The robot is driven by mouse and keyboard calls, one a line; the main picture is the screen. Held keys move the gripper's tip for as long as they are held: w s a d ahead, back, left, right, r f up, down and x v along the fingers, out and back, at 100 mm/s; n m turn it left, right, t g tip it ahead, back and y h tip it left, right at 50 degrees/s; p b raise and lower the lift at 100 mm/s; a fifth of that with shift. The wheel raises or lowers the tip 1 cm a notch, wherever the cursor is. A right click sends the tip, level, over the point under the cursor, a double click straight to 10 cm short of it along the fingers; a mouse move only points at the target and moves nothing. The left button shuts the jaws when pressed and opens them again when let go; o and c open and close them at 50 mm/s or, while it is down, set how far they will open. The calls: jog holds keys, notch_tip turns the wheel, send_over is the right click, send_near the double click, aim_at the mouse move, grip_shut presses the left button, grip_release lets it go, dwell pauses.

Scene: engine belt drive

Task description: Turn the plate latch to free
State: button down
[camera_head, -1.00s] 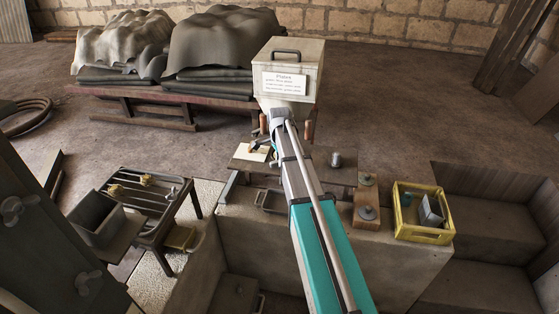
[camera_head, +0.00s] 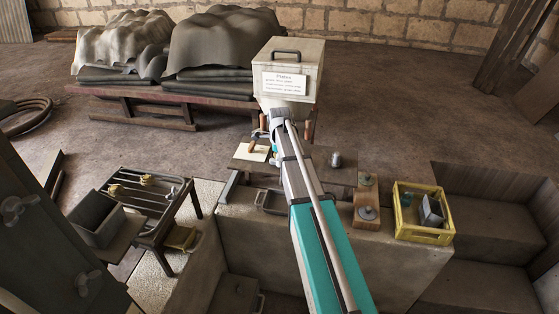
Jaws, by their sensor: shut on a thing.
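My arm reaches from the bottom centre up to the back of the bench. My gripper (camera_head: 262,135) is small in this view, to the left of the arm's far end and below the pale box. It is shut on a small piece with an orange-brown end (camera_head: 253,147), which I take for the plate latch. This piece lies just above the white card (camera_head: 252,154). The fingertips, the latch's exact angle and the plate behind it are too small or hidden by my arm to make out.
The pale box (camera_head: 291,62) with a label stands behind my arm. A metal cylinder (camera_head: 336,160), a block with a round knob (camera_head: 367,214) and a yellow crate (camera_head: 424,236) are to the right. A slatted table (camera_head: 150,205) with a grey bin (camera_head: 97,219) stands left.

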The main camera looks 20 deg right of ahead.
dwell(0.3)
jog(key=c, duration=0.6)
grip_release()
jog(key=shift+n, duration=0.5)
